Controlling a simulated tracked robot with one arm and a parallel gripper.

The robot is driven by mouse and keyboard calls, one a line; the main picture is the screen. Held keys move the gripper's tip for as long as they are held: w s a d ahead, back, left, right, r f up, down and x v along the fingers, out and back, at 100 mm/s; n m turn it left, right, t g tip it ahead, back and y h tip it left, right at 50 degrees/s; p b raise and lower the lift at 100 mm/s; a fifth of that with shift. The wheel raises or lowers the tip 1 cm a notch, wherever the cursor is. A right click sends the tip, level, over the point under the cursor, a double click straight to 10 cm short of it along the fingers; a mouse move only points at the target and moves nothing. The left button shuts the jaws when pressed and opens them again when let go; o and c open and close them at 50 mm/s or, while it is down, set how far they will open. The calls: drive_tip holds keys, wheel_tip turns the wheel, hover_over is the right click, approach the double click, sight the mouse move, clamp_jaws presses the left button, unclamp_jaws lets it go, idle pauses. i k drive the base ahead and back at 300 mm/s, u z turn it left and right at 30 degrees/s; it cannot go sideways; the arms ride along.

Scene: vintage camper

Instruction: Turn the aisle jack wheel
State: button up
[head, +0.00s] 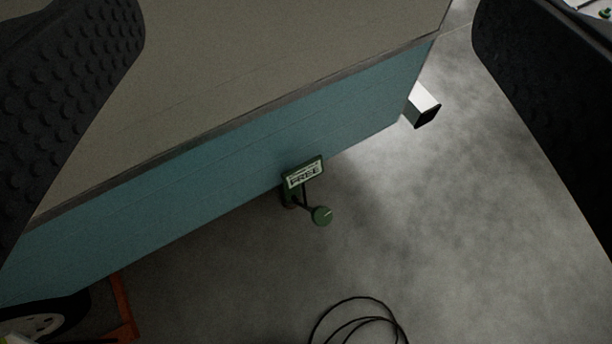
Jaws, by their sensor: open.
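A small green jack wheel (321,215) with a dark arm is fixed near the lower edge of the blue camper side (240,165). A green-framed sign (304,174) sits just above it; its lettering looks like "RAISE" but is hard to read. My gripper (309,65) is open, with one dark studded finger at the left edge and the other at the right edge. The wheel lies between and beyond the fingers, well apart from both. Nothing is between the fingers close up.
A black cable or hose (358,301) lies coiled on the concrete floor (480,200). A white square tube (424,106) sticks out by the camper's corner. An orange stand (123,308) and a tyre (45,317) are at lower left. Floor on the right is clear.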

sight(320, 215)
drive_tip(key=k, duration=1.3)
drive_tip(key=z, duration=0.55)
drive_tip(key=i, duration=2.1)
drive_tip(key=u, duration=0.45)
